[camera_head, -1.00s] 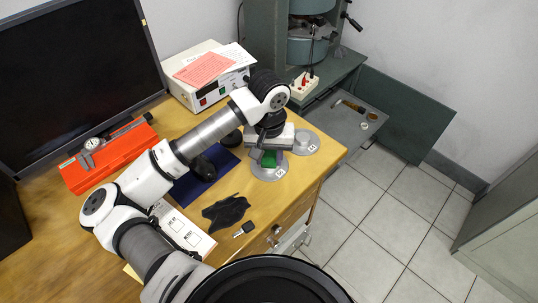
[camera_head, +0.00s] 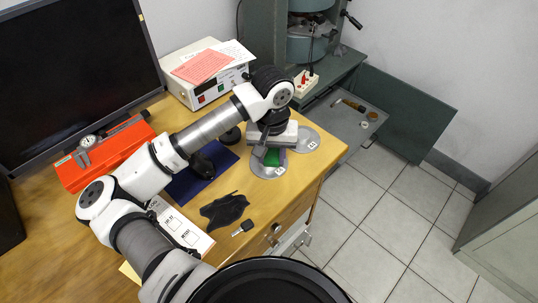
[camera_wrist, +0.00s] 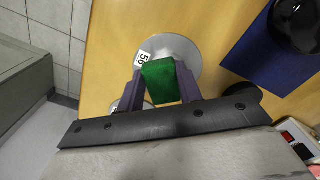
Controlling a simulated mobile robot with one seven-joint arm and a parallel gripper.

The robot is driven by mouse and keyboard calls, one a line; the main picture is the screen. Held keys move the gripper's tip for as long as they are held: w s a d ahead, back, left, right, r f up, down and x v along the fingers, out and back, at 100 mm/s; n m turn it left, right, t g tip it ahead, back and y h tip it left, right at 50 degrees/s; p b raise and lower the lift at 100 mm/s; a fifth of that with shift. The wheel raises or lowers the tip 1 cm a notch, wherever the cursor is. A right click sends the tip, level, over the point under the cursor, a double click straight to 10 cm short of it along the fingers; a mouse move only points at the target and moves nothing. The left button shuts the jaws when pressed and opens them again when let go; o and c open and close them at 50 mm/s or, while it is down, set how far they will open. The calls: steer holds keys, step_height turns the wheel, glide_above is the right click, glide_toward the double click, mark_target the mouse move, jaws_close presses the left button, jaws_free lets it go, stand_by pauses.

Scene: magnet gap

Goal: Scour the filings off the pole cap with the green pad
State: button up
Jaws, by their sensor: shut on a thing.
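The green pad (camera_head: 271,157) is pinched between the fingers of my gripper (camera_head: 272,154), above a grey metal disc (camera_head: 262,172) with a white label. In the wrist view the green pad (camera_wrist: 160,82) sits between the two purple-grey fingers (camera_wrist: 160,72), and the grey disc (camera_wrist: 180,48) shows beyond it. I cannot tell whether the pad touches the disc. A second labelled grey disc (camera_head: 306,145) lies just right and behind, partly covered by my gripper. I cannot tell which disc part is the pole cap, and no filings can be made out.
A blue mat (camera_head: 205,182) with dark objects lies left of the discs. A crumpled black cloth (camera_head: 224,210) and a key (camera_head: 243,228) lie nearer the front edge. A white instrument box (camera_head: 205,75) stands behind. The desk's right edge is close to the discs.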

stand_by(0.4)
steer(key=shift+a+f+b, duration=0.15)
steer(key=shift+a+b, duration=0.4)
steer(key=shift+b, duration=0.05)
steer(key=shift+a, duration=0.3)
steer(key=shift+d+b, duration=0.15)
steer(key=shift+b, duration=0.15)
steer(key=shift+d+b, duration=0.3)
steer(key=shift+d, duration=0.45)
steer(key=shift+a, duration=0.1)
